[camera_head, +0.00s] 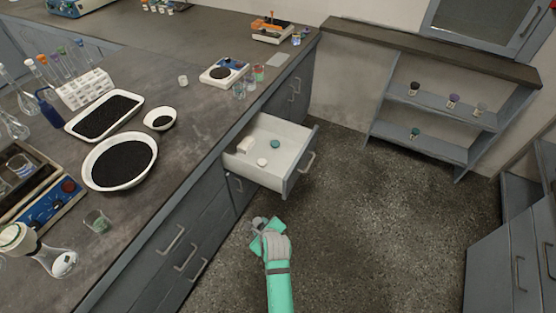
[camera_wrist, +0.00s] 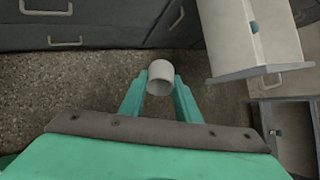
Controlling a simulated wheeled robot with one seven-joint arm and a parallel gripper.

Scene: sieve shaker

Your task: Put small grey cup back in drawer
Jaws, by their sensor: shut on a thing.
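My gripper (camera_head: 262,227) is green and is shut on the small grey cup (camera_wrist: 161,67). In the wrist view the cup sits between the two green fingertips, with its open end facing my gripper. In the head view the cup (camera_head: 259,223) is small and partly hidden by the fingers. The open drawer (camera_head: 299,172) is pulled out from the counter, beyond my gripper. It holds a teal round thing, a small white round thing and a pale block. In the wrist view the drawer (camera_wrist: 258,72) is at the right, apart from the cup.
The counter (camera_head: 190,147) at the left carries trays of dark grains, a balance (camera_head: 222,72) and glassware. A shelf (camera_head: 440,115) with several small jars stands at the back right. Grey cabinets (camera_head: 505,245) stand at the right. The floor between is clear.

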